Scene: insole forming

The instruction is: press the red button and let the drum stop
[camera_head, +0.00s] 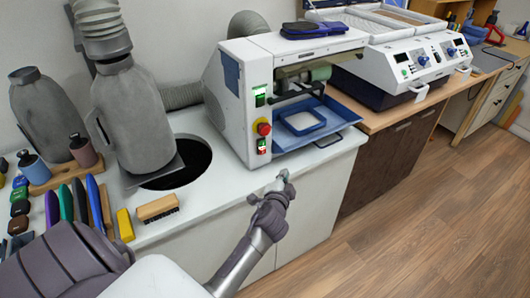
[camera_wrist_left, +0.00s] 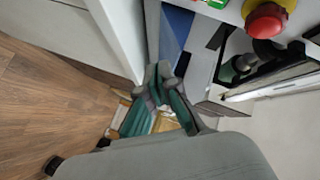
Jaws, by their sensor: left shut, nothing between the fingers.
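The white machine (camera_head: 235,90) stands on the counter. On its front are a lit green display (camera_head: 260,97), a large red mushroom button on a yellow base (camera_head: 264,128), and a small red and green switch (camera_head: 262,147) below it. The mushroom button also shows large at the top right of the left wrist view (camera_wrist_left: 266,19). A green roller, which looks like the drum (camera_head: 320,72), sits in the machine's opening; whether it turns cannot be told. My left gripper (camera_head: 283,177) is shut and empty, in front of the counter edge, below and apart from the buttons. My right gripper is out of view.
A blue tray (camera_head: 345,112) juts from the machine's front. To the left are a dark round opening (camera_head: 195,160), a grey duct unit (camera_head: 130,115), a wooden brush (camera_head: 157,208) and several coloured tools. The floor (camera_head: 410,220) in front is clear.

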